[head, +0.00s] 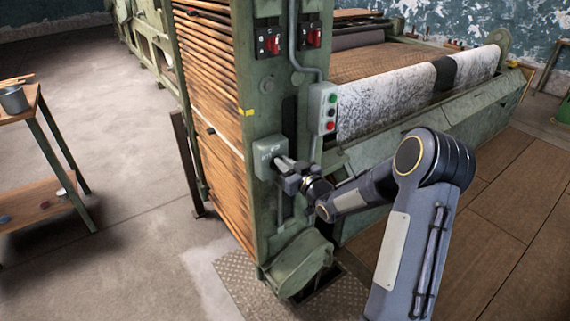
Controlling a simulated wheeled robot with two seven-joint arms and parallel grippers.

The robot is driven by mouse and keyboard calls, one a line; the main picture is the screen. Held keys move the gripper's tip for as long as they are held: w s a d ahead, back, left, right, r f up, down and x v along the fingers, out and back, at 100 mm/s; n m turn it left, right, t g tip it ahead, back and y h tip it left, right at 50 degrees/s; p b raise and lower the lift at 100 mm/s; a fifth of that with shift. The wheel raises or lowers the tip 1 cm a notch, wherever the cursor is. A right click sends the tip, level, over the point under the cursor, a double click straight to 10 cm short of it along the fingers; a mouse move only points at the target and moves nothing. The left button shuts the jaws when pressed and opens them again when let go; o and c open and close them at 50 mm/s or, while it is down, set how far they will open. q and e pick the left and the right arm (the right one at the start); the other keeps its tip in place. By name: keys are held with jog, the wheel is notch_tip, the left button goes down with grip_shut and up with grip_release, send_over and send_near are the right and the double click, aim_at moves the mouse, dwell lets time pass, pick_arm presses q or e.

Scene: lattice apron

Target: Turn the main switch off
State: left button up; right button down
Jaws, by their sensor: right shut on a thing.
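The main switch appears to be the grey-green box (267,154) on the front of the machine's green end column. Its face carries small pale marks that are too small to read. My right gripper (283,166) is at the box's lower right side, shut on what looks like the switch's handle. The fingers hide most of the handle, so I cannot tell its position. My left gripper is not in view.
A push-button box (322,108) with green and red buttons hangs just above my right arm. Two red switches (272,45) (314,38) sit higher on the column. A wooden side table (40,205) stands left. Concrete floor between is clear.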

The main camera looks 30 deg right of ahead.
jog(key=n+b, duration=0.2)
jog(key=b, duration=0.3)
jog(key=a+f+n+b, duration=0.1)
jog(key=n+b, duration=0.2)
jog(key=b, duration=0.2)
jog(key=n+b, duration=0.3)
jog(key=b, duration=0.2)
jog(key=shift+s+a+f, duration=0.1)
jog(key=shift+a+f, duration=0.2)
jog(key=shift+a, duration=0.1)
jog(key=n+b, duration=0.2)
jog(key=b, duration=0.1)
jog(key=n+b, duration=0.2)
jog(key=b, duration=0.1)
jog(key=f+n+b, duration=0.1)
jog(key=n+b, duration=0.2)
jog(key=shift+a, duration=0.4)
jog(key=shift+f+n+b, duration=0.15)
jog(key=shift+n+b, duration=1.05)
jog(key=shift+n, duration=0.3)
jog(key=c, duration=1.5)
grip_release()
jog(key=shift+o, duration=0.2)
